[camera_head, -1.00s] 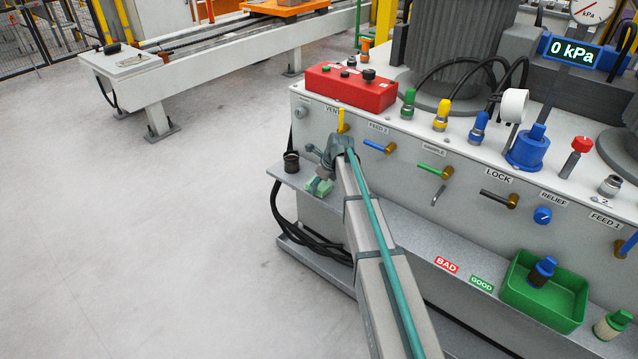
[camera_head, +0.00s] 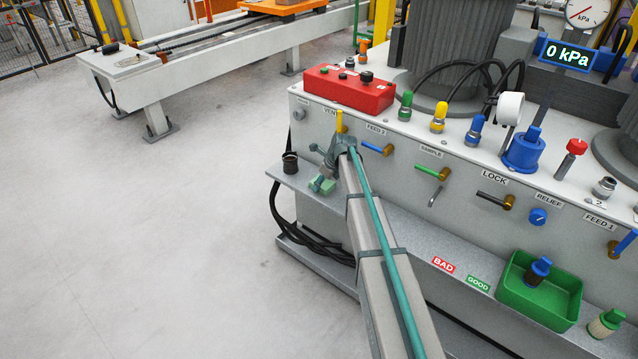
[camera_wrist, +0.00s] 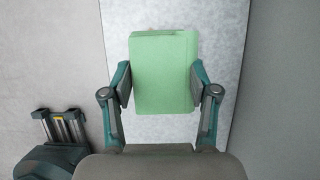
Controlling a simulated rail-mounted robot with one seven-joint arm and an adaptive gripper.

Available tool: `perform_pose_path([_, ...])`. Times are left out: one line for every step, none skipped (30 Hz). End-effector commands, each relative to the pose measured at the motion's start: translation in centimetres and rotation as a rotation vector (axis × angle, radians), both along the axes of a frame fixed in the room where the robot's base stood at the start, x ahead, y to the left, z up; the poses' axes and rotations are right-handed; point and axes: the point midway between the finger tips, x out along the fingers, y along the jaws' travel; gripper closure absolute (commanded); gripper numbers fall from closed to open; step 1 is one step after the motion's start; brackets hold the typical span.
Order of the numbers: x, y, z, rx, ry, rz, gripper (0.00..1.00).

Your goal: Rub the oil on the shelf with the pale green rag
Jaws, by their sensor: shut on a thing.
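The pale green rag (camera_head: 322,186) is a folded block between the fingers of my gripper (camera_head: 318,180), at the left end of the grey shelf (camera_head: 299,182). In the wrist view my gripper (camera_wrist: 160,88) is shut on the rag (camera_wrist: 163,70), one finger on each side. The rag is over the pale speckled surface of the shelf (camera_wrist: 215,22). I cannot tell whether it touches the shelf. No oil patch can be made out; the rag and my arm cover part of the shelf.
The panel above carries the yellow lever (camera_head: 339,121) and blue lever (camera_head: 373,147) close by. A green bin (camera_head: 541,291) stands further right along the shelf. Open floor lies left.

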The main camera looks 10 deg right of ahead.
Motion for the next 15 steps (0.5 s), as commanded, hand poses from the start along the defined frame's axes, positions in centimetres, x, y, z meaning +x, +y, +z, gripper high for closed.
perform_pose_path([0.4, -0.3, 0.2, 0.000, 0.000, 0.000, 0.68])
perform_pose_path([0.4, -0.4, 0.2, 0.000, 0.000, 0.000, 0.68])
perform_pose_path([0.5, -0.5, 0.2, 0.000, 0.000, 0.001, 0.68])
perform_pose_path([0.6, -0.6, 0.2, 0.000, 0.000, 0.001, 0.68])
perform_pose_path([0.6, -0.6, 0.1, 0.000, -0.001, 0.001, 0.68])
perform_pose_path([0.6, -0.7, 0.1, 0.000, -0.001, 0.001, 0.68])
perform_pose_path([0.7, -0.7, 0.1, 0.000, -0.001, 0.001, 0.68])
perform_pose_path([0.7, -0.8, 0.1, 0.000, -0.001, 0.001, 0.68])
perform_pose_path([0.9, -0.9, 0.1, 0.000, -0.002, 0.001, 0.68])
perform_pose_path([1.0, -1.0, 0.1, 0.000, -0.002, 0.001, 0.68])
perform_pose_path([1.1, -1.2, 0.2, 0.000, -0.002, 0.001, 0.68])
perform_pose_path([1.4, -1.4, 0.2, 0.000, -0.001, 0.000, 0.68])
perform_pose_path([1.5, -1.6, 0.2, -0.001, -0.001, 0.000, 0.68])
perform_pose_path([1.7, -1.8, 0.2, 0.000, -0.001, 0.000, 0.68])
perform_pose_path([1.9, -2.1, 0.1, -0.001, -0.001, 0.000, 0.68])
